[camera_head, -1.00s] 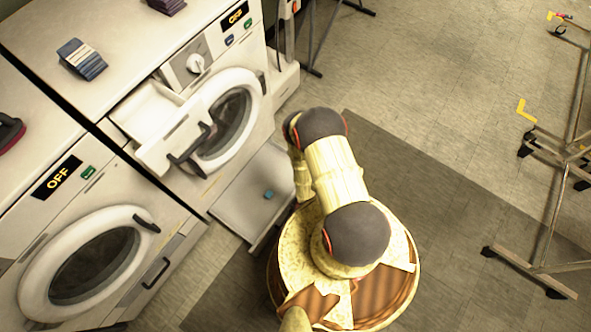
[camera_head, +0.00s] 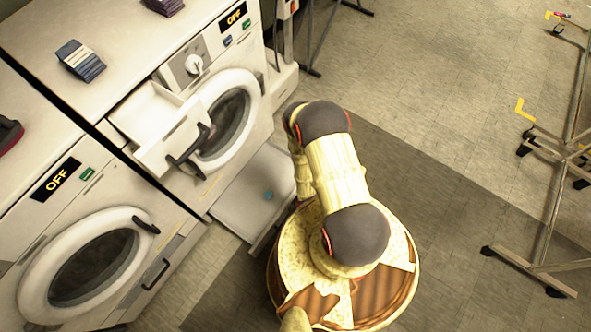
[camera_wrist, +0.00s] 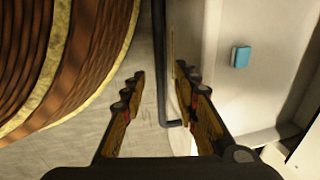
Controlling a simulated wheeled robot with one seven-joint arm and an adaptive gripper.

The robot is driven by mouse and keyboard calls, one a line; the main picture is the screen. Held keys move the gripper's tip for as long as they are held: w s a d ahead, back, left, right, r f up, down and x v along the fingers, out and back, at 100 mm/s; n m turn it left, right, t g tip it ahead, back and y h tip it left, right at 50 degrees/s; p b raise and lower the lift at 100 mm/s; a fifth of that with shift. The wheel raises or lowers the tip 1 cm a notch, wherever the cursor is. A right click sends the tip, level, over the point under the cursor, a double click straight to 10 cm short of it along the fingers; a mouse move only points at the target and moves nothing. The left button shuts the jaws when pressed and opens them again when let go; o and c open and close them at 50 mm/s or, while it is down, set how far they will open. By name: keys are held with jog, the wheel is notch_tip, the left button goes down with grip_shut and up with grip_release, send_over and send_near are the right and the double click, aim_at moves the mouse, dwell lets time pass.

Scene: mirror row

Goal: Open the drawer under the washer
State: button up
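The washer (camera_head: 187,73) at the back right has its lower drawer (camera_head: 236,206) pulled out toward my base. A small blue object lies in that drawer (camera_head: 268,196), and it also shows in the wrist view (camera_wrist: 240,57). In the wrist view the drawer's pale inside (camera_wrist: 265,95) is at right, and its dark bar handle (camera_wrist: 159,60) runs between my fingers, closer to the right one. My gripper (camera_wrist: 157,84) is open around the handle, with a gap at the left finger. In the head view my gripper is hidden behind my arm.
The washer's upper detergent drawer (camera_head: 168,141) is also out, above the lower drawer. A second washer (camera_head: 95,262) stands at left, its lower drawer shut. Metal racks (camera_head: 553,210) stand at right. The floor between (camera_head: 440,130) is clear.

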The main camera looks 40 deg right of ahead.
notch_tip(320, 180, up, 8)
jog(key=s, duration=0.1)
jog(key=shift+s+d, duration=0.25)
dwell(0.5)
